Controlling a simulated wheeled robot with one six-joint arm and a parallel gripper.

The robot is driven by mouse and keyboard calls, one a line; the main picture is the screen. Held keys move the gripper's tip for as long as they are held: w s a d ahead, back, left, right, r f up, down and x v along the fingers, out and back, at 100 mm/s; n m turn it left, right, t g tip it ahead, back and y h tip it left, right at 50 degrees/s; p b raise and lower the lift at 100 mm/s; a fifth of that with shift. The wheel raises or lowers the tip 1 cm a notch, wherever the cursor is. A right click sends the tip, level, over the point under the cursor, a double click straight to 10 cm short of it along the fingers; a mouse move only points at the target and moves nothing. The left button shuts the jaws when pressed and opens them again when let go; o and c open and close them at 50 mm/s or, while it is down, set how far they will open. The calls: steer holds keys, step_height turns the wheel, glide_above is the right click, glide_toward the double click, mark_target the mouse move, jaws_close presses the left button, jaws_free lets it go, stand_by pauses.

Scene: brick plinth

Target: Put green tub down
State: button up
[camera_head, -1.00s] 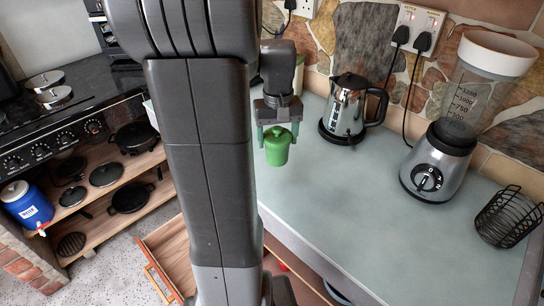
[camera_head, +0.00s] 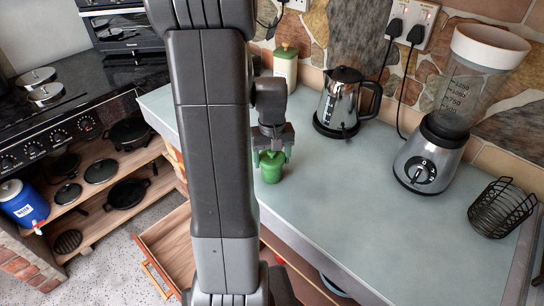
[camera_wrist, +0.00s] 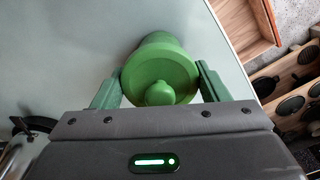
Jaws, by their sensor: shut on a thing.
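The green tub (camera_head: 271,173) is upright with its round lid and knob on top. My gripper (camera_head: 272,155) is above it in the head view, with its fingers on either side of the lid. In the wrist view the tub (camera_wrist: 160,65) sits between the two green fingers of my gripper (camera_wrist: 161,84), which are shut on it. The tub is at or just above the pale worktop (camera_head: 380,210), near its front edge; I cannot tell whether its base touches.
A kettle (camera_head: 342,105) and a blender (camera_head: 432,155) stand to the right, with a black wire basket (camera_head: 502,208) beyond. A pale canister (camera_head: 285,68) stands behind my gripper. An open drawer (camera_head: 165,250) juts out below. The worktop's middle is clear.

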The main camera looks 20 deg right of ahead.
steer(key=shift+f, duration=0.15)
steer(key=o, duration=1)
steer(key=shift+c, duration=0.2)
